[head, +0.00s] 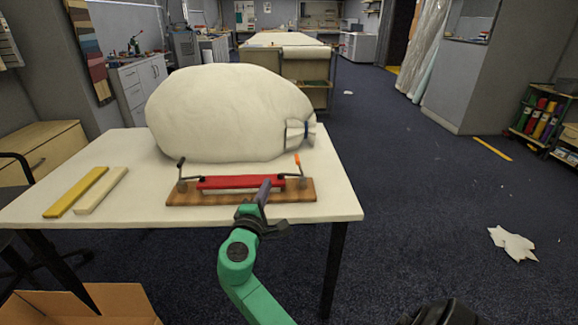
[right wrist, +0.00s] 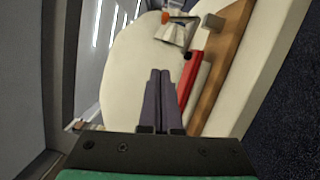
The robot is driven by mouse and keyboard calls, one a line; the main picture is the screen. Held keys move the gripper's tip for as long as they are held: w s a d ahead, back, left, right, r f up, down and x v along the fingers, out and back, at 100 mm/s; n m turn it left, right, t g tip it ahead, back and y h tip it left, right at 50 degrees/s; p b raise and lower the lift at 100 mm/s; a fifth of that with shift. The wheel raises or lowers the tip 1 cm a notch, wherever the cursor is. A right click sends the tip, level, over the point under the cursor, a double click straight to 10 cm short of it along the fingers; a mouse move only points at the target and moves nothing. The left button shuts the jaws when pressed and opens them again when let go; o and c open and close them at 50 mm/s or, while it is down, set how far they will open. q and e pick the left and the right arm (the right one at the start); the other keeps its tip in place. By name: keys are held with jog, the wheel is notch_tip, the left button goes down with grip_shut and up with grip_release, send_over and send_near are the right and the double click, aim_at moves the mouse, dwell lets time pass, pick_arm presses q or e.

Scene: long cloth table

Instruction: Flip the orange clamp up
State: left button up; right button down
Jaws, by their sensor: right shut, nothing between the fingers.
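The orange clamp (head: 298,163) stands at the right end of a wooden board, its orange-tipped handle pointing up with a slight tilt. Its orange tip also shows near the top of the right wrist view (right wrist: 166,17). A second clamp (head: 181,166) with a dark handle stands at the board's left end. A red bar (head: 238,182) lies along the board between them. My right gripper (head: 266,184) is shut and empty, its fingers over the front of the red bar, left of the orange clamp and apart from its handle. My left gripper is not in view.
The wooden board (head: 215,198) lies near the front edge of the cream table (head: 125,145). A large tied white sack (head: 225,110) sits close behind the clamps. A yellow bar (head: 77,192) and a pale bar (head: 102,190) lie at the left. The table's right corner is clear.

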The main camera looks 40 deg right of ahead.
jog(key=x, duration=1)
jog(key=shift+f, duration=0.1)
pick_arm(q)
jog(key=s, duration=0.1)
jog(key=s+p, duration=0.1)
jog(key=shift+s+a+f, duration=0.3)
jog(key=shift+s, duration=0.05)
pick_arm(e)
jog(key=s+d, duration=0.2)
jog(key=d, duration=0.1)
jog(key=shift+s+d+r, duration=0.1)
jog(key=shift+s+r, duration=0.05)
jog(key=shift+r, duration=0.1)
jog(key=shift+s+d+r+m, duration=0.1)
jog(key=shift+d+r+m, duration=0.05)
jog(key=shift+m, duration=0.15)
